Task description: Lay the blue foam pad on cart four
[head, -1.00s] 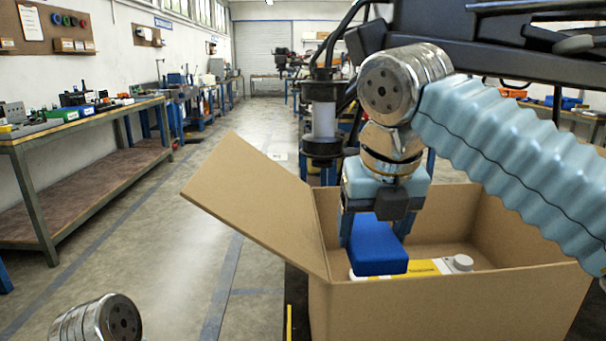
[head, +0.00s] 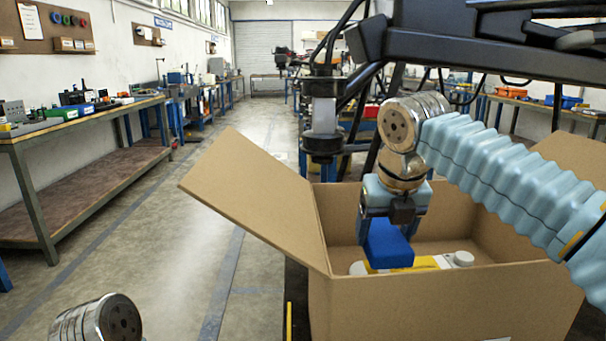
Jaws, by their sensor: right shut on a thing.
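The blue foam pad (head: 388,245) hangs in my right gripper (head: 390,222), which is shut on it. The pad is inside the mouth of the open cardboard box (head: 415,310), near the box's left side. My left gripper is out of frame; only a metal joint of that arm shows at the lower left. Cart four cannot be made out.
A box flap (head: 262,200) sticks out to the left. A dark drone frame (head: 480,40) with a clear cylinder (head: 323,118) hangs above and behind the box. A long workbench (head: 85,125) runs along the left wall. The floor between is clear.

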